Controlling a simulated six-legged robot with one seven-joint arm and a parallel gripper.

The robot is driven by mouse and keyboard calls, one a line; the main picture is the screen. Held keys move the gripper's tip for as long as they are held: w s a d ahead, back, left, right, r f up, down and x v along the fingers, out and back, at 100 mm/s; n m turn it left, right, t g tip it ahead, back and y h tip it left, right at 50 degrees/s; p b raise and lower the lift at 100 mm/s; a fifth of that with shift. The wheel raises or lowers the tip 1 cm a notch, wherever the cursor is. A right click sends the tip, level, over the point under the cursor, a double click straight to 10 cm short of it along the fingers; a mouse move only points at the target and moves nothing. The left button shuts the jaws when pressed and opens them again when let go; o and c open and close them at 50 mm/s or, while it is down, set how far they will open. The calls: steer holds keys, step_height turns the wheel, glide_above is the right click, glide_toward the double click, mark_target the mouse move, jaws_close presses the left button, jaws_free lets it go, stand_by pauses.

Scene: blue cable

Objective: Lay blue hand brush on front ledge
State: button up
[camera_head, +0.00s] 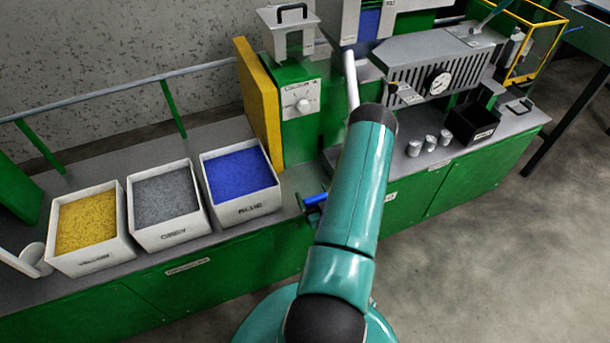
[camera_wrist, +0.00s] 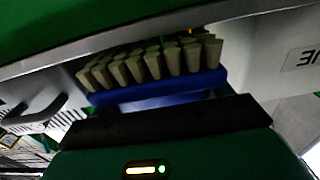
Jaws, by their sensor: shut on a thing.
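The blue hand brush (camera_wrist: 160,92) shows in the wrist view, with several tan bristle tufts along its blue block. My gripper (camera_wrist: 165,120) is shut on it; the dark finger covers the brush's lower part. In the head view a short blue piece of the brush (camera_head: 316,199) shows left of my arm, at the bench's front edge beside the blue bin. My arm hides the rest of it and most of the gripper. The grey front ledge (camera_head: 290,216) runs along the bench top above the green panels. Whether the brush touches the ledge I cannot tell.
White bins of yellow (camera_head: 93,262), grey (camera_head: 172,239) and blue (camera_head: 266,208) granules stand on the bench at left. Several small metal cups (camera_head: 430,143) and a black box (camera_head: 472,124) are at right.

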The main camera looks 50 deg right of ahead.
mark_target(316, 203)
steer(key=x, duration=0.8)
steer(key=shift+w+d, duration=0.15)
steer(key=shift+w, duration=0.2)
steer(key=shift+f, duration=0.1)
steer(key=shift+f, duration=0.2)
steer(key=o, duration=1)
steer(key=shift+o, duration=0.2)
steer(key=shift+r, duration=0.1)
steer(key=shift+s+r, duration=0.1)
steer(key=v, duration=1.2)
